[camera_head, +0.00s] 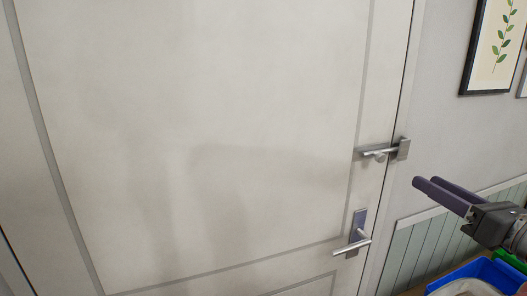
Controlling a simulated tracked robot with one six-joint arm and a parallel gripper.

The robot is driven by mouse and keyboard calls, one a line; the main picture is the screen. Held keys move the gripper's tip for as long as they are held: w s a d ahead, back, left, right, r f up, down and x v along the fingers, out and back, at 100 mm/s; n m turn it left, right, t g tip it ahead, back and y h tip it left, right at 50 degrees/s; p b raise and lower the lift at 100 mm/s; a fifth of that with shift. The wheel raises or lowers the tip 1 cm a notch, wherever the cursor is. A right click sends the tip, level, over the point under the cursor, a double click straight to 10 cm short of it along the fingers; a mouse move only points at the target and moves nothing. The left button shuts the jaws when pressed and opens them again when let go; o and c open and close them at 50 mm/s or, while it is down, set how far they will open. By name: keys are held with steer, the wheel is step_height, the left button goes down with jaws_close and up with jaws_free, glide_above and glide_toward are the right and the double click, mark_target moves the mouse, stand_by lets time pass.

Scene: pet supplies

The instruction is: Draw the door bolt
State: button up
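The door bolt (377,153) is a grey metal slide bolt with a small knob, mounted near the right edge of a pale panelled door (220,120). Its right end meets a grey keeper (403,148) at the frame. A lever door handle (354,238) is below it. My gripper (417,182) is to the right of and slightly below the bolt, apart from it, pointing left. Its two dark fingers lie close together in this view, and the gap between them is hard to judge. Nothing shows between them.
A blue bin (487,273) with something white in it and a green container (510,259) are below my gripper at the lower right. A framed leaf picture (497,45) hangs on the right wall above pale green panelling (430,245). The space before the door is clear.

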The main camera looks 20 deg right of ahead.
mark_target(384, 160)
steer(key=shift+w, duration=0.1)
steer(key=shift+w+a, duration=0.2)
steer(key=shift+w, duration=6.65)
steer(key=shift+c, duration=0.5)
jaws_close()
